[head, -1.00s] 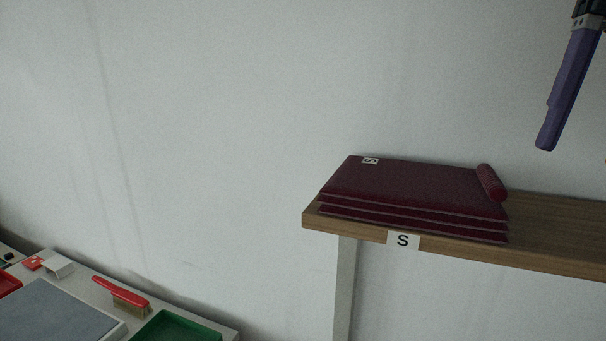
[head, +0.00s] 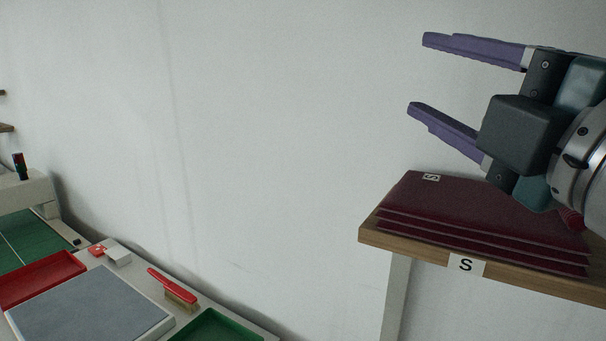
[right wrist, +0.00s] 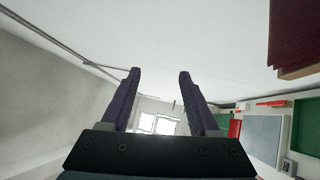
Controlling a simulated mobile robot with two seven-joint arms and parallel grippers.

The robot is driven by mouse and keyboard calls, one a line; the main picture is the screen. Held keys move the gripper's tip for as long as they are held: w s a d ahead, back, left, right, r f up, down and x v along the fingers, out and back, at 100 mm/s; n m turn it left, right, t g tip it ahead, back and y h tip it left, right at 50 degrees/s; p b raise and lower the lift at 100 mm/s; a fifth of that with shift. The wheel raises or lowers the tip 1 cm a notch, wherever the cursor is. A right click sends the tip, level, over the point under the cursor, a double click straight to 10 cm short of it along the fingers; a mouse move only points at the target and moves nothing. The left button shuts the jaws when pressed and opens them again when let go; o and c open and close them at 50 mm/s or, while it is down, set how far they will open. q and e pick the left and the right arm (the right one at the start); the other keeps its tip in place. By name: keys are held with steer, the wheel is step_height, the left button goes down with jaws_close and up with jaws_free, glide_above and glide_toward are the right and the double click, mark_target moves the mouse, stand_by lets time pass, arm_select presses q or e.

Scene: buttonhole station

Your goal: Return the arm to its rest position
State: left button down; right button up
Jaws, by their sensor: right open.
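My right gripper (head: 415,74) comes in from the right edge of the head view, with its two purple fingers spread apart and pointing left. Nothing is between them. It appears above and in front of the stack of dark red folded pieces and covers part of the stack's right side. In the right wrist view both purple fingers of the right gripper (right wrist: 160,74) stand apart with empty space between them. My left gripper is not in view.
The dark red stack (head: 440,208) lies on a wooden shelf (head: 400,238) labelled S. At lower left are a grey pad (head: 90,308), a red tray (head: 40,280), a red-handled brush (head: 175,288) and a green tray (head: 215,328). The wall between is bare.

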steer(key=s+d+f+m+g+h, duration=0.3)
steer(key=s+d+f+m+g, duration=0.1)
steer(key=f+m, duration=0.4)
steer(key=s+d+f+m+g+h, duration=0.35)
steer(key=s+f+m, duration=0.2)
steer(key=f, duration=0.55)
steer(key=s+f+m+g, duration=0.6)
steer(key=s+f+g, duration=0.2)
steer(key=s, duration=0.6)
step_height(320, 180, up, 12)
steer(key=p, duration=1.2)
steer(key=shift+s+a+y, duration=0.3)
steer(key=shift+y, duration=0.05)
steer(key=shift+f+g, duration=0.1)
steer(key=shift+g, duration=0.15)
